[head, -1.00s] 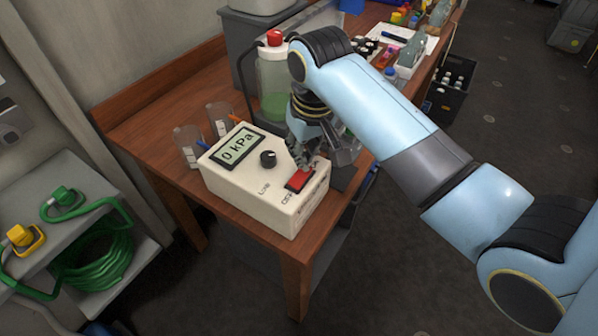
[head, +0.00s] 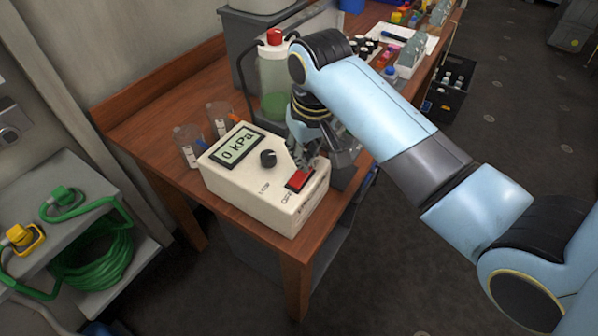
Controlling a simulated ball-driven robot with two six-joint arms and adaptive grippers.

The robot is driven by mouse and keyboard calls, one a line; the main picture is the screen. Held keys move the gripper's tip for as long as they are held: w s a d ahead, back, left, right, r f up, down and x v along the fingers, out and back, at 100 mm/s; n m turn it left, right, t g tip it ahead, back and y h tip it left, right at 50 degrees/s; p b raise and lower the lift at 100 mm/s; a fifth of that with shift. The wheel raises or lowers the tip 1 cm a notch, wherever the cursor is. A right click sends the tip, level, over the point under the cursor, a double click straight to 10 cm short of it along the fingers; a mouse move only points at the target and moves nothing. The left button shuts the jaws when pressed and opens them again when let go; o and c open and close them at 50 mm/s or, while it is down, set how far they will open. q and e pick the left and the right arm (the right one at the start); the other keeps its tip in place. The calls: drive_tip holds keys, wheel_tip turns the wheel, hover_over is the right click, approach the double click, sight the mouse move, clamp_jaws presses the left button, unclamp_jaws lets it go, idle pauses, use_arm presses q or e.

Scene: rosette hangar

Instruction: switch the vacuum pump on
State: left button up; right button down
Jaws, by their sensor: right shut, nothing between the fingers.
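The vacuum pump box (head: 265,200) is cream-coloured and stands at the near corner of the wooden bench. Its display (head: 237,147) reads 0 kPa, and a black knob (head: 268,158) sits beside it. A red rocker switch (head: 299,181) is on the top right of the box, with lettering beside it too small to read surely. My right gripper (head: 305,168) is shut and empty, pointing down at the far edge of the switch. I cannot tell whether the fingertips touch it. My left gripper is not in view.
Two clear beakers (head: 188,146) stand behind the box at left. A bottle with green liquid (head: 272,85) and a red cap is behind my gripper. A grey cart with a green hose (head: 95,262) is at lower left. The floor at right is mostly open.

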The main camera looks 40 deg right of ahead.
drive_tip(key=shift+s+f+b, duration=0.1)
drive_tip(key=shift+f+b, duration=0.2)
drive_tip(key=shift+f, duration=0.7)
idle(0.3)
wheel_tip(320, 180, up, 3)
drive_tip(key=shift+p, duration=1.05)
drive_tip(key=shift+r, duration=2.1)
